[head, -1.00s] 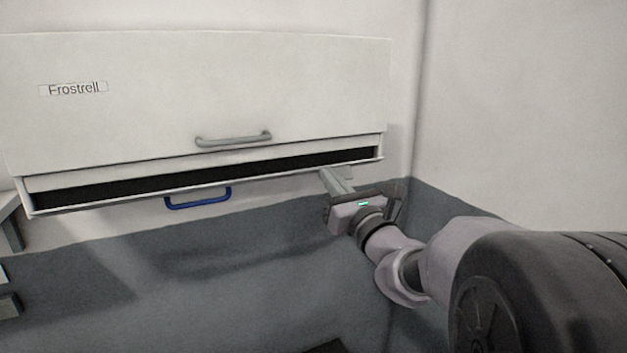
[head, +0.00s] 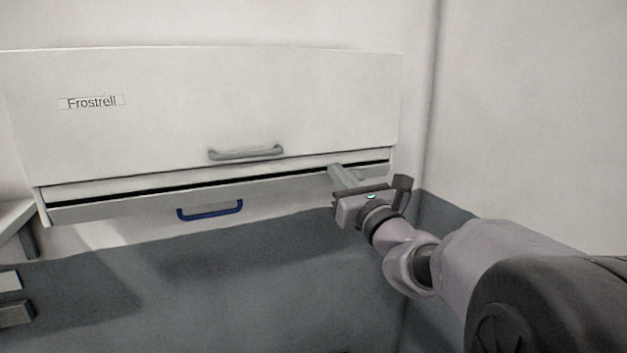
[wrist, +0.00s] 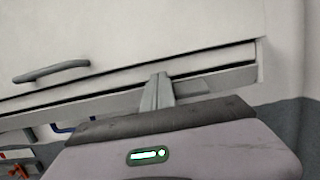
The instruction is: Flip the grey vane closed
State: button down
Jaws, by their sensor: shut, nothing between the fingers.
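The vane (head: 110,209) is a long pale-grey flap along the bottom front of the white Frostrell unit (head: 200,110). A narrow dark slit shows above it, so it stands slightly open. The vane also shows in the wrist view (wrist: 235,81). My gripper (head: 336,170) is shut and empty, its fingers pointing up at the right part of the vane. In the wrist view my fingertips (wrist: 158,80) overlap the vane and appear to press against it; exact contact cannot be told.
A grey handle (head: 246,153) is on the unit's front panel. A blue handle (head: 210,213) hangs just below the vane. A side wall (head: 530,100) stands to the right of the unit. A pale shelf (head: 14,218) is at the left edge.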

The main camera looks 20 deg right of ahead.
jog(key=shift+w+r, duration=0.25)
jog(key=shift+r, duration=0.1)
dwell(0.6)
